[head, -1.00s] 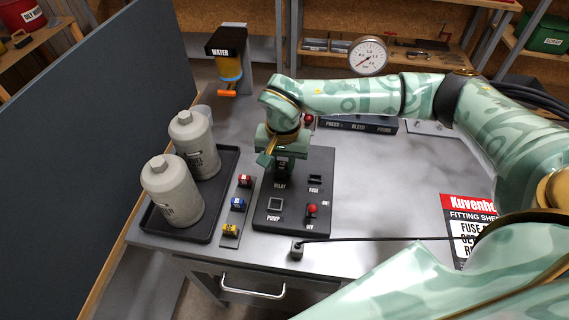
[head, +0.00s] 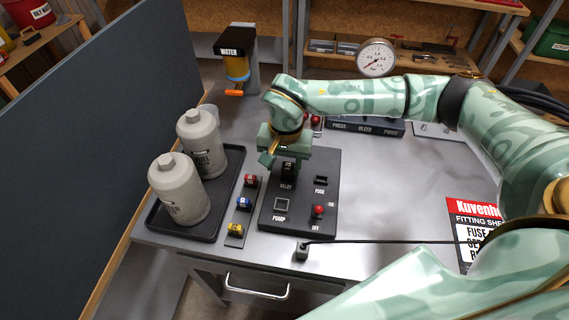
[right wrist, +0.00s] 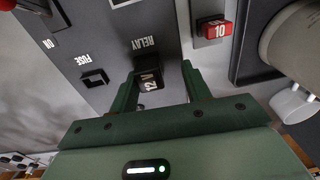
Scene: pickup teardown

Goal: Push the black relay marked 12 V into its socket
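The black relay (head: 288,169), marked 12 V in the right wrist view (right wrist: 150,80), stands at the RELAY position of the dark panel (head: 298,228). Its socket is hidden under it, and I cannot tell how deep it sits. My right gripper (head: 286,158) is over the relay. In the right wrist view its fingers (right wrist: 159,72) are open on either side of the relay, with a gap on the right; the left finger is very close to it. My left gripper is not in view.
The panel also carries an empty FUSE slot (head: 321,181), a PUMP square (head: 282,205) and a red switch (head: 318,211). Left are red, blue and yellow fuses (head: 243,203) and a tray (head: 238,165) with two grey canisters. A cable (head: 390,241) crosses the front.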

